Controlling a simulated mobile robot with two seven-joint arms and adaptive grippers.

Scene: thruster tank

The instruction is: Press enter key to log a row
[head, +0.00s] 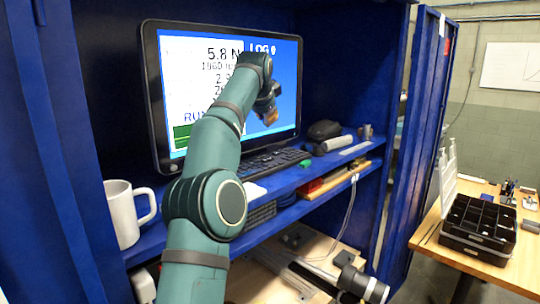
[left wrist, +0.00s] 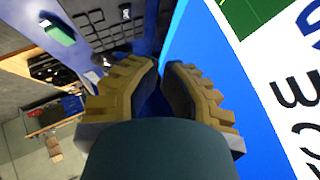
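The black keyboard (head: 282,160) lies on the blue shelf below the monitor (head: 152,90), partly hidden behind my left arm. Its keys also show at the top of the left wrist view (left wrist: 97,22); I cannot make out which is the enter key. The screen shows readings and the word LOG on blue. My left gripper (head: 271,117) is in front of the screen, above the keyboard and apart from it. In the left wrist view its yellow-brown fingers (left wrist: 161,68) nearly meet at the tips, with nothing held. My right gripper is not in view.
A white mug (head: 123,215) stands at the shelf's left. A green block (head: 305,163), a dark mouse-like object (head: 324,130) and a grey cylinder (head: 334,143) are right of the keyboard. A black organiser (head: 477,230) sits on the wooden table at right. Blue cabinet walls enclose the shelf.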

